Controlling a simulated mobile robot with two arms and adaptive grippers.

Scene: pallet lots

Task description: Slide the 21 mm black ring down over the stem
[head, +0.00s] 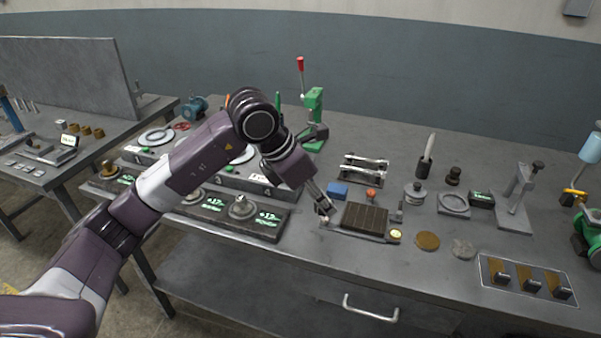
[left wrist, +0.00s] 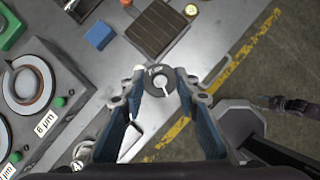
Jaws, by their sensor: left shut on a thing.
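My left gripper (head: 325,207) is low at the bench's front edge in the head view, just left of the brown grooved block. In the left wrist view my left gripper (left wrist: 161,78) is shut on a dark ring (left wrist: 151,84), which sits between the two fingertips. Through its opening a light patch and a slit show. The ring is too small to make out in the head view. Several round posts stand on the display units, one a grey post (head: 241,207); I cannot tell which thing is the stem.
The brown grooved block (head: 364,218) and a blue block (head: 338,190) lie close to the gripper. Display units (head: 265,224) stand to the left. A green press (head: 314,105) stands behind. A brass disc (head: 427,241) lies right. The bench edge is near; floor shows beyond.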

